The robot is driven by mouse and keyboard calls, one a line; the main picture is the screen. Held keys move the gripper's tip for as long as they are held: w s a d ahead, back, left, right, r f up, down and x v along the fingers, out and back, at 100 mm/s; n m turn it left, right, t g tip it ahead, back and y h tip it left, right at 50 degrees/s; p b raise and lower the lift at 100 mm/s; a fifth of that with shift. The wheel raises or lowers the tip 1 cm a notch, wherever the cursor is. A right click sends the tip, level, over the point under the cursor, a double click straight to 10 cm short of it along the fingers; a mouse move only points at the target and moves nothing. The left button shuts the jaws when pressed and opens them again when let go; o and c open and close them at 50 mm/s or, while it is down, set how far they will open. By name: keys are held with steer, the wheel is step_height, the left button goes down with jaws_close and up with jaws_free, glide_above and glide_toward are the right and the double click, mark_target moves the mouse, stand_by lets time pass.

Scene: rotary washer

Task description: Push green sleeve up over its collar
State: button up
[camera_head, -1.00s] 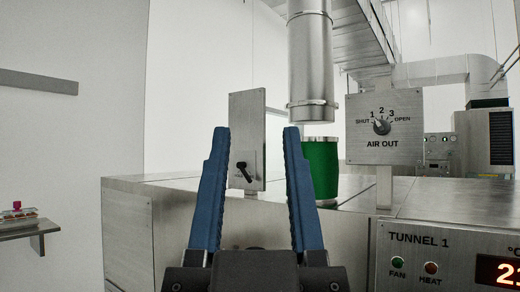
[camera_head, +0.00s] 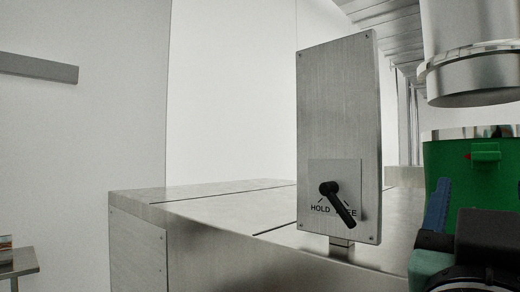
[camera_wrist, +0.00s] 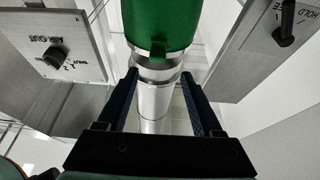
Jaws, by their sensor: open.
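The green sleeve (camera_head: 500,185) stands upright at the right edge in the head view, around a bright metal stub whose top rim (camera_head: 470,133) shows above it. A small green tab with a red mark (camera_head: 486,152) sits on its front. The hanging duct with its collar (camera_head: 470,75) is above, with a gap between. The sleeve (camera_wrist: 160,22) also shows at the top of the wrist view. My gripper (camera_wrist: 159,74) is open and empty; its blue fingers flank the duct in that picture. In the head view one finger (camera_head: 437,205) overlaps the sleeve; contact cannot be told.
A metal plate (camera_head: 335,100) with a black lever (camera_head: 340,204) stands left of the sleeve; the lever points down right, partly covering the right-hand label. In the wrist view the dial plate (camera_wrist: 50,50) is upside down at the left. The machine top (camera_head: 210,200) is clear at left.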

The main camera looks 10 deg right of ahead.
mark_target(486, 154)
steer(key=p+x, duration=0.1)
steer(key=x, duration=0.2)
steer(key=p+x, duration=0.2)
steer(key=x, duration=0.1)
steer(key=p+x, duration=0.1)
steer(key=x, duration=0.2)
steer(key=shift+s+d+r, duration=0.1)
steer(key=shift+d+r, duration=0.1)
steer(key=shift+r, duration=0.2)
steer(key=shift+w+d+r+p, duration=0.1)
steer(key=shift+w+d+p, duration=0.15)
steer(key=shift+d+p, duration=0.15)
steer(key=shift+w, duration=0.1)
jaws_close()
stand_by(0.4)
